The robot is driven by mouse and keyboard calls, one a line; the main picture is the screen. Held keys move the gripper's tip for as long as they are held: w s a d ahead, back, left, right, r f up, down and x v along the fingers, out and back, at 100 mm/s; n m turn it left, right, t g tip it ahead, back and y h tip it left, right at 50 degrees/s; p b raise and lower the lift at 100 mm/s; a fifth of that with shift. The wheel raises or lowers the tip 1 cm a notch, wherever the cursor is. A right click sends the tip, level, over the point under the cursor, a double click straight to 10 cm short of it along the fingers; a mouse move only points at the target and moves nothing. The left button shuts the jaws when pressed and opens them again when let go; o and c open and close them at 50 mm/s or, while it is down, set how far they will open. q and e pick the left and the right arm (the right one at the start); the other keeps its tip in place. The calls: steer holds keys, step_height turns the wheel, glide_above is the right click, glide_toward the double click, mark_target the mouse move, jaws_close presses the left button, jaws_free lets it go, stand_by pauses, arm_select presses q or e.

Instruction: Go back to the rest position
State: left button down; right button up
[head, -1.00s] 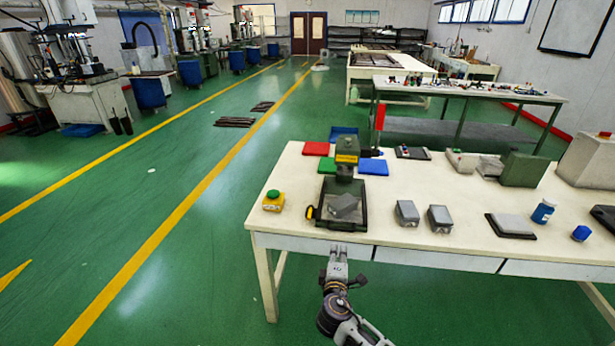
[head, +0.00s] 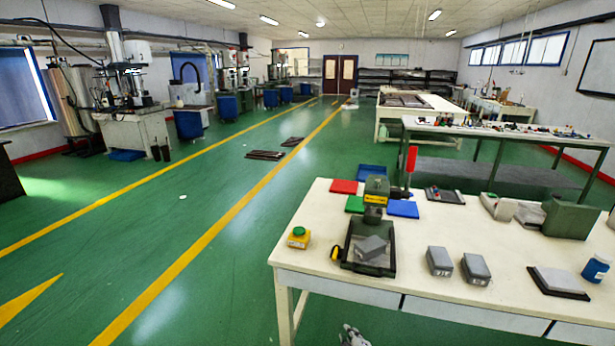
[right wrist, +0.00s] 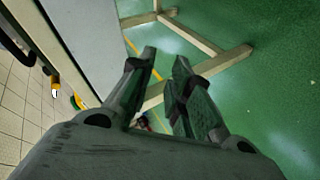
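My right gripper (head: 352,333) shows only as a small piece at the bottom edge of the head view, in front of the white worktable (head: 345,283) and below its top. In the right wrist view the two fingers of the right gripper (right wrist: 165,60) stand apart, with floor and a table leg showing between them, and nothing is held. My left gripper is in neither view. A green press (head: 375,190) stands on the table with a grey block (head: 371,248) lying tilted on its base.
Two grey blocks, one of them this block (head: 439,261), stand right of the press. A green-topped yellow button box (head: 299,237) sits at the table's left corner. Red (head: 343,187) and blue (head: 403,209) plates lie behind. Green floor (head: 190,250) is free on the left.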

steer(key=s+d+f+m+g, duration=0.2)
steer(key=s+d+f, duration=0.15)
steer(key=f, duration=0.55)
steer(key=s+d+f+m+g, duration=0.1)
steer(key=s+d+f+m, duration=0.15)
steer(key=d+f, duration=0.45)
steer(key=s+d+f+m+g, duration=0.3)
steer(key=s+d+f, duration=0.1)
steer(key=s+f, duration=1)
steer(key=s+f+m+g, duration=0.1)
steer(key=s+f, duration=0.4)
steer(key=s, duration=1)
steer(key=s+f+m+g+h, duration=0.1)
steer(key=s+f+g, duration=0.3)
steer(key=s, duration=1.2)
steer(key=shift+s+d+f+m, duration=0.2)
steer(key=shift+d+f+m, duration=0.25)
steer(key=shift+m, duration=0.2)
steer(key=shift+r, duration=0.1)
